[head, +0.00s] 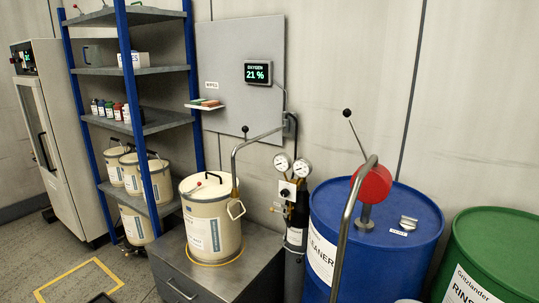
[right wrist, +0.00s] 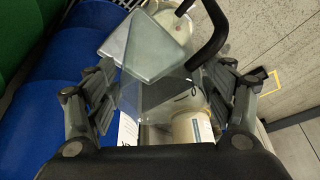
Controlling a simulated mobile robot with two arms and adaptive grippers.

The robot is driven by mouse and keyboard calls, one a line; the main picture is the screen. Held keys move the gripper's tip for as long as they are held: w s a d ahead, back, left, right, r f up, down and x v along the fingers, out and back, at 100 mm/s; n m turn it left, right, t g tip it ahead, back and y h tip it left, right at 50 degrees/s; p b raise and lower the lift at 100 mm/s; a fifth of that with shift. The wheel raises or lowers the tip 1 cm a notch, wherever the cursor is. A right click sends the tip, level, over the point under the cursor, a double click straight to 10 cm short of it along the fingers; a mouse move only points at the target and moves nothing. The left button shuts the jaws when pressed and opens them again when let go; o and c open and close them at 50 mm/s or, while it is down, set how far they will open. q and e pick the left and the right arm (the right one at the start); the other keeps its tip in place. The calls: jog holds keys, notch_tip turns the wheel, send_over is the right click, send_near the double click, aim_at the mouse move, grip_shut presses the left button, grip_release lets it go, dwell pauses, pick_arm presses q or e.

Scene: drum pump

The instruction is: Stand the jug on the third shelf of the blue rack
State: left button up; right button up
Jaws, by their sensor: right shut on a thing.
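The blue rack (head: 127,85) stands against the back wall at the left of the head view, with several grey shelves. The shelf third from the top (head: 155,122) holds several small bottles at its left and is bare at its right. My right gripper (right wrist: 165,95) is shut on a translucent grey jug (right wrist: 150,55) in the right wrist view. A black curved bar at its right looks like the jug's handle, though I cannot be sure. The jug's contents cannot be made out. Neither gripper shows in the head view.
A grey cabinet (head: 210,270) carries a beige pail (head: 211,222) right of the rack. A blue drum (head: 400,230) with a pump pipe and a green drum (head: 490,260) stand at the right. A white cabinet (head: 50,140) is left of the rack. Floor before the rack looks mostly clear.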

notch_tip(320, 180, up, 11)
jog(key=d+m+h, duration=0.1)
jog(key=m, duration=0.2)
jog(key=shift+w+d+r+h, duration=0.15)
jog(key=shift+w+d+h, duration=0.05)
jog(key=shift+h, duration=0.1)
